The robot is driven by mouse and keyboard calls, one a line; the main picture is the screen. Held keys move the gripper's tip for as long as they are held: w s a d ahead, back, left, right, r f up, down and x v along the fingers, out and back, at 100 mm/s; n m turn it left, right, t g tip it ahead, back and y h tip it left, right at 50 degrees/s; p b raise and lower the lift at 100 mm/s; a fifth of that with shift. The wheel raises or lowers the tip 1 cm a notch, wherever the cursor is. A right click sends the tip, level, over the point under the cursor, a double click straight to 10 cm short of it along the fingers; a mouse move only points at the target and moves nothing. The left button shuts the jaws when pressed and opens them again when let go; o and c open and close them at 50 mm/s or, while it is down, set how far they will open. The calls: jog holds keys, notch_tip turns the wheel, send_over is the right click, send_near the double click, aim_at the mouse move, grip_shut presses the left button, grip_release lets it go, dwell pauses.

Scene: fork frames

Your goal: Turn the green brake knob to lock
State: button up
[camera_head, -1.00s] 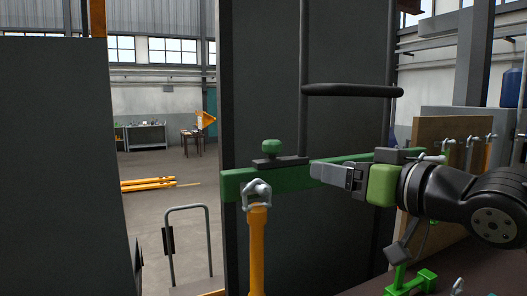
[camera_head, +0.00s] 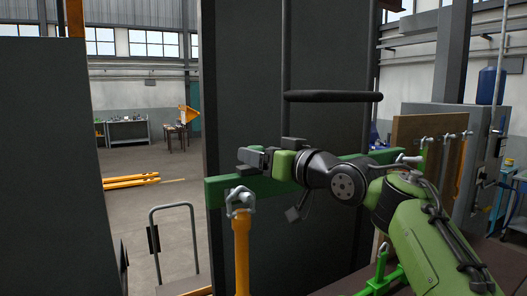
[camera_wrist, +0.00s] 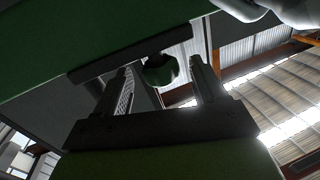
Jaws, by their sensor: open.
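The green brake knob (camera_wrist: 160,71) shows in the wrist view, beside a dark plate (camera_wrist: 128,55) on the green bar (camera_wrist: 75,35). In the head view my gripper hides the knob, and the green bar (camera_head: 222,191) runs across the dark panel. My gripper (camera_wrist: 158,68) is open, with one finger on each side of the knob in the wrist view. I see no finger clearly touching it, and I cannot tell how deep the knob sits between them. In the head view my gripper (camera_head: 248,157) is at the bar's upper edge, pointing left.
An orange post with a grey shackle (camera_head: 240,201) stands close below my gripper. A black horizontal handle (camera_head: 333,96) is above my arm on the dark panel (camera_head: 245,70). A brown board with hooks (camera_head: 405,140) stands at the right. Open floor (camera_head: 130,225) lies at the left.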

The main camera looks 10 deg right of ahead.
jog(key=c, duration=1.1)
jog(key=shift+o, duration=0.2)
jog(key=shift+p, duration=0.4)
jog(key=n+g+y+p, duration=0.2)
jog(key=p, duration=0.1)
jog(key=n+g+y+p, duration=0.1)
jog(key=n+g+p, duration=0.1)
jog(key=p, duration=0.1)
jog(key=w+d+n+g+y+p, duration=0.1)
jog(key=g+y+p, duration=0.1)
jog(key=p, duration=0.1)
jog(key=shift+r+n+g+y+p, duration=0.1)
jog(key=shift+n+g+y+p, duration=0.2)
jog(key=shift+n+g+p, duration=0.1)
